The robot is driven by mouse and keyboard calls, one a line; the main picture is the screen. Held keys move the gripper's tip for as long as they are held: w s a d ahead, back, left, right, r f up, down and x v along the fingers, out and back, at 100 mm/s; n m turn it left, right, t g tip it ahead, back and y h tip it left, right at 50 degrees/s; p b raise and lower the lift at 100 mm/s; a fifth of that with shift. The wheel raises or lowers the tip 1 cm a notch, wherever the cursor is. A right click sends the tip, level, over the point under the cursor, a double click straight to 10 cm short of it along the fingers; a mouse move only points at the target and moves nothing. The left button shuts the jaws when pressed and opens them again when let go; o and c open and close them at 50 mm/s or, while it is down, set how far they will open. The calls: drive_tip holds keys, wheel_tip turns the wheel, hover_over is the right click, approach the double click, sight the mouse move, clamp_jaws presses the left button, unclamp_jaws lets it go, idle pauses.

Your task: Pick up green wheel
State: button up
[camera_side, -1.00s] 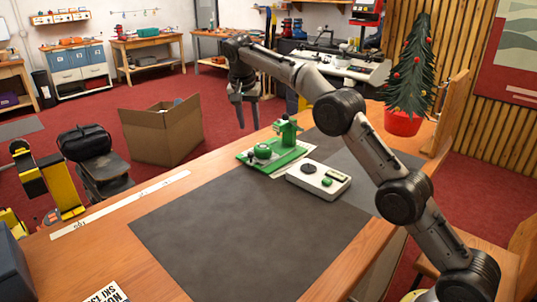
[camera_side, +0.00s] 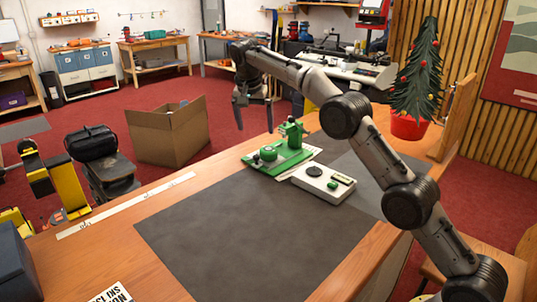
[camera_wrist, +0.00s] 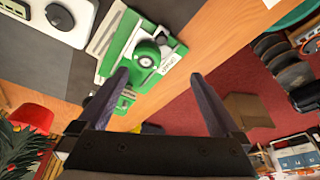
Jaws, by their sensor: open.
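The green wheel (camera_side: 268,153) is a small round part on the front of a green machine (camera_side: 292,160) on the bench. In the wrist view the wheel (camera_wrist: 147,52) has a pale grey centre and sits above the gap between my fingertips in the picture. My gripper (camera_side: 254,116) is open and empty, pointing down. In the side view it appears above and a little left of the wheel, apart from it. In the wrist view, my gripper's (camera_wrist: 158,76) left finger hides part of the green machine.
A cardboard box (camera_side: 168,132) stands on the floor behind the bench. The mat's front area is clear.

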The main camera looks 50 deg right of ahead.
drive_tip(key=shift+w+d+f+h, duration=0.35)
drive_tip(key=shift+d+f, duration=0.1)
drive_tip(key=shift+f, duration=0.15)
drive_tip(key=t+h, duration=0.1)
drive_tip(key=t, duration=0.1)
hover_over(268, 150)
drive_tip(key=a, duration=0.2)
drive_tip(key=shift+n, duration=0.4)
drive_tip(key=f, duration=0.4)
drive_tip(key=shift+s+f, duration=0.25)
drive_tip(key=shift+s, duration=0.15)
drive_tip(key=shift+s+x, duration=0.2)
drive_tip(key=shift+x, duration=1.1)
drive_tip(key=shift+s+x, duration=0.15)
drive_tip(key=shift+x, duration=1.15)
drive_tip(key=c, duration=1.4)
